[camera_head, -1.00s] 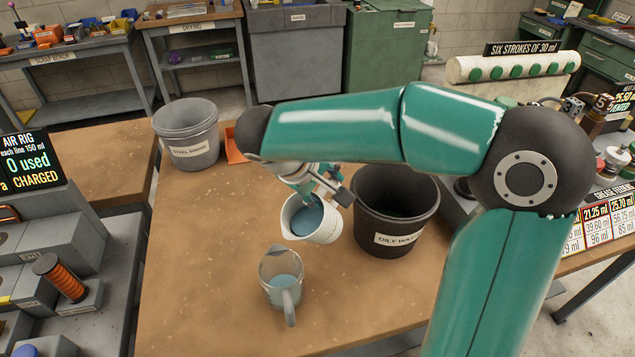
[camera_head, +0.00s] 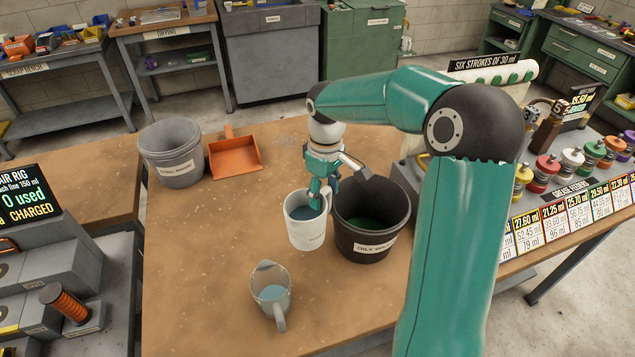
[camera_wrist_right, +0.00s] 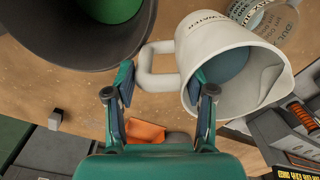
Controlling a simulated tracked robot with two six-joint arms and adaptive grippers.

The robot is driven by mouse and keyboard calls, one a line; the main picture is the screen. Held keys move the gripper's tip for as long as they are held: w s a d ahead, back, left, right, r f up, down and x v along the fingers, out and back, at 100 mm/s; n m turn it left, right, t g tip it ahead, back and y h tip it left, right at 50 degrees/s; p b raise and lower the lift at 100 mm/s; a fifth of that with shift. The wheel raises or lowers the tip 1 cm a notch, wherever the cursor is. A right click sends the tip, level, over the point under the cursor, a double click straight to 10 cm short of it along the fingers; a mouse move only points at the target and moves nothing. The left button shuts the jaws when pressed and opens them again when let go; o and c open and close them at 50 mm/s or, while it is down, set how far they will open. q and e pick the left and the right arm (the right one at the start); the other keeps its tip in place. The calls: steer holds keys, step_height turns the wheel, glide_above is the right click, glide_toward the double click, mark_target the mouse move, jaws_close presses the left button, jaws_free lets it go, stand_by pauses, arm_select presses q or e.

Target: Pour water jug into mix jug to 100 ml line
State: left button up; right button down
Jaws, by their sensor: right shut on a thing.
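The white water jug (camera_head: 307,232) is held nearly upright, left of the black bucket, with blue-grey liquid inside. My right gripper (camera_head: 325,185) is shut on its handle; the wrist view also shows the handle between my fingers (camera_wrist_right: 162,80). The clear mix jug (camera_head: 270,292) stands upright on the bench, nearer than the water jug and to its left. It holds some bluish liquid, but I cannot read its level against any line. Part of it shows behind the white jug in the wrist view (camera_wrist_right: 276,22). My left gripper is not in view.
A black oily-water bucket (camera_head: 348,240) with green inside stands right of the water jug. A grey bucket (camera_head: 172,172) and an orange dustpan (camera_head: 235,168) are at the back left. Grease feeders (camera_head: 548,168) line the right. The bench's left middle is clear.

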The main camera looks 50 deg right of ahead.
steer(key=shift+w, duration=0.1)
steer(key=shift+a+r, duration=0.1)
steer(key=shift+r, duration=0.05)
steer(key=d+r, duration=0.4)
steer(key=d, duration=0.2)
stand_by(0.3)
steer(key=shift+f, duration=0.1)
steer(key=w+a+f, duration=0.4)
steer(key=a, duration=0.6)
steer(key=w+a+f+b, duration=0.1)
steer(key=w+a+f, duration=0.4)
steer(key=a, duration=0.5)
steer(key=w+a+f+b, duration=0.1)
steer(key=w+a+f, duration=0.3)
steer(key=a, duration=0.6)
steer(key=shift+w+f, duration=0.3)
steer(key=shift+f, duration=0.05)
